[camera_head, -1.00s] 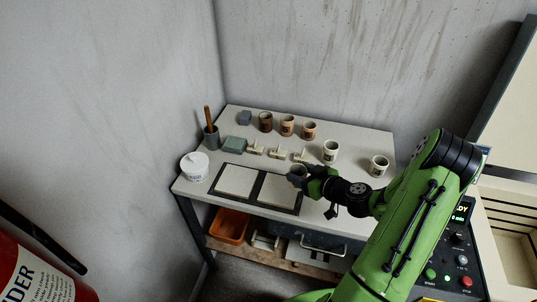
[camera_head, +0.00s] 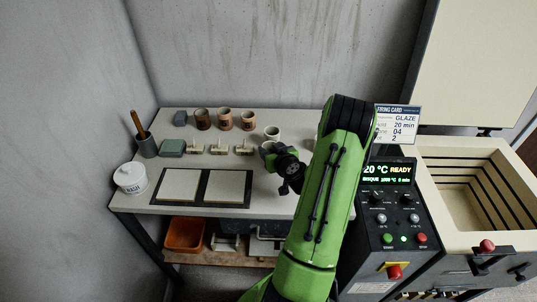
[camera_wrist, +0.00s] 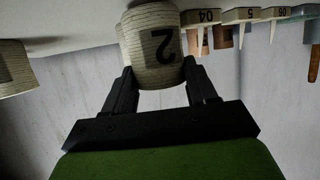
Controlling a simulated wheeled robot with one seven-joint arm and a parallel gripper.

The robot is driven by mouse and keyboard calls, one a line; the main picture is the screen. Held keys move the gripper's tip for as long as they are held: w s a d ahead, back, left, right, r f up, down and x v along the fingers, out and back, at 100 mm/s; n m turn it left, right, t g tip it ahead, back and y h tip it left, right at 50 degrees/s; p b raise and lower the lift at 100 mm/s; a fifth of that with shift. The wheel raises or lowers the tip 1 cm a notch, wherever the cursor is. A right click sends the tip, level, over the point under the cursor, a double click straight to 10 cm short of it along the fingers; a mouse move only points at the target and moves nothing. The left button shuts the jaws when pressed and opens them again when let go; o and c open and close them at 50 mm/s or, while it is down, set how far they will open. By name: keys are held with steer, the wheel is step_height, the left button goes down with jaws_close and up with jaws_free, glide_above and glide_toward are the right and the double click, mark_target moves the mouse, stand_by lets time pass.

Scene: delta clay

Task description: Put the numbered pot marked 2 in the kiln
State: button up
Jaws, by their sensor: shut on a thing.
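My gripper (camera_head: 272,152) is shut on the cream pot marked 2 (camera_wrist: 152,45), with one finger on each side. The wrist view is upside down, and the black 2 faces the camera. In the head view the held pot is mostly hidden by my gripper above the table's right part. The kiln (camera_head: 508,152) stands open on the right, with its lid (camera_head: 475,60) raised and its slatted chamber empty as far as I see. Its panel (camera_head: 388,172) reads 20 °C READY.
The table (camera_head: 170,118) holds brown pots (camera_head: 225,120), another cream pot (camera_head: 272,133), number stands (camera_head: 218,149), two pale tiles (camera_head: 180,185) and a white tub (camera_head: 130,178). A firing card (camera_head: 397,122) stands by the kiln, whose front has handles (camera_head: 485,262).

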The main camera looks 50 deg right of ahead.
steer(key=shift+f, duration=0.35)
steer(key=shift+f, duration=0.2)
steer(key=o, duration=1.1)
steer(key=shift+r, duration=0.2)
